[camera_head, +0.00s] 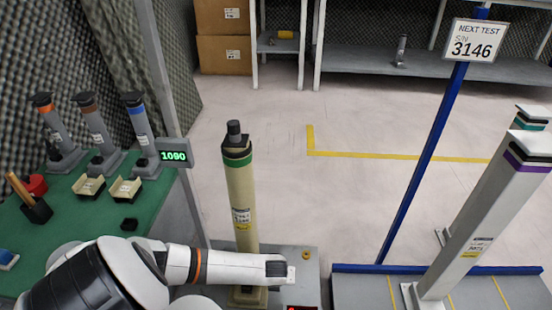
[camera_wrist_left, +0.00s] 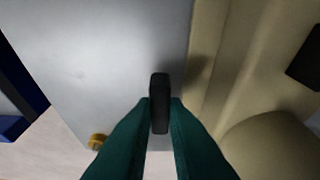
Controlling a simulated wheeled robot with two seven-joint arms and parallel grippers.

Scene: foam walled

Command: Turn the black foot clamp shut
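The black foot clamp (camera_wrist_left: 159,84) shows in the left wrist view as a narrow upright lever beside the tan foot of the column. My left gripper (camera_wrist_left: 160,102) has its teal fingers close against both sides of the lever. In the head view my left arm reaches across the column's base, and its wrist hides the clamp and the fingertips. The tan column (camera_head: 242,195), with a green band and dark top, stands upright on a grey plate (camera_head: 300,262). My right gripper is not in view.
A yellow knob (camera_head: 306,255) sits on the plate. A post with a green display (camera_head: 174,155) stands left of the column. A green bench (camera_head: 95,215) holds several small columns and trays.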

